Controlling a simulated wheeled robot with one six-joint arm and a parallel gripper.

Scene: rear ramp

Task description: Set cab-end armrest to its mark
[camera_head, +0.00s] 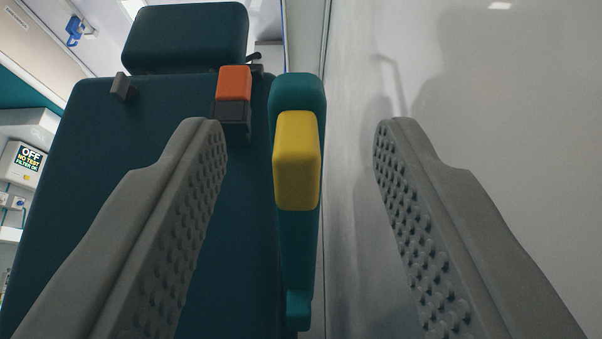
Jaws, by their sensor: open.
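My gripper (300,135) is open, with one grey ridged finger on each side of the armrest. Both fingers are apart from the yellow block, and the right gap looks wider than the left. The left finger covers part of the seat. I cannot make out a mark for the armrest.
A pale smooth wall (480,110) stands close on the right. An orange and black buckle (234,90) sits on the seat left of the armrest. A headrest (186,36) is at the top.

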